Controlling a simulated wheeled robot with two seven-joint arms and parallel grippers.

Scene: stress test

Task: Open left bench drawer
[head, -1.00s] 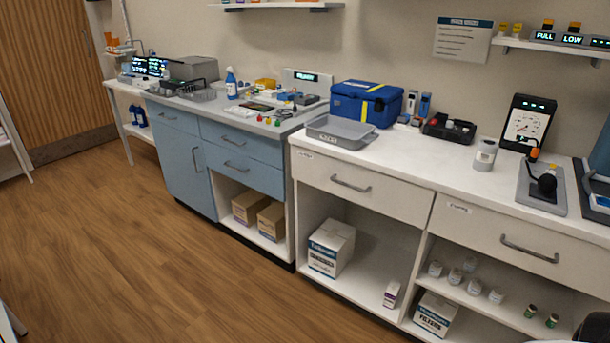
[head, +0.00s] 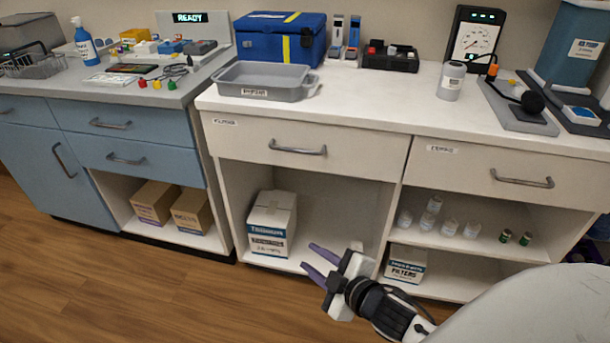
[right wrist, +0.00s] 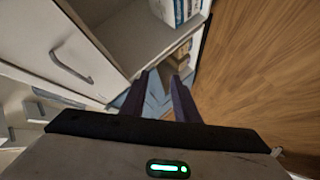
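The left bench drawer (head: 350,157) is the cream drawer front at the left of the white bench, and it is shut. Its metal bar handle (head: 297,149) is clear of my gripper. In the right wrist view a pale drawer front (right wrist: 50,32) with a bar handle (right wrist: 72,68) shows at the upper left; it looks like the same drawer. My right gripper (head: 308,257) is below and in front of this drawer, before the open shelf. Its purple fingers are apart and empty, also in the right wrist view (right wrist: 163,80). My left gripper is out of view.
A grey tray (head: 262,92) and a blue case (head: 318,42) stand on the benchtop above the drawer. A second shut drawer (head: 470,168) is to the right. A white box (head: 272,222) sits on the shelf below. Blue cabinets (head: 135,155) adjoin at left.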

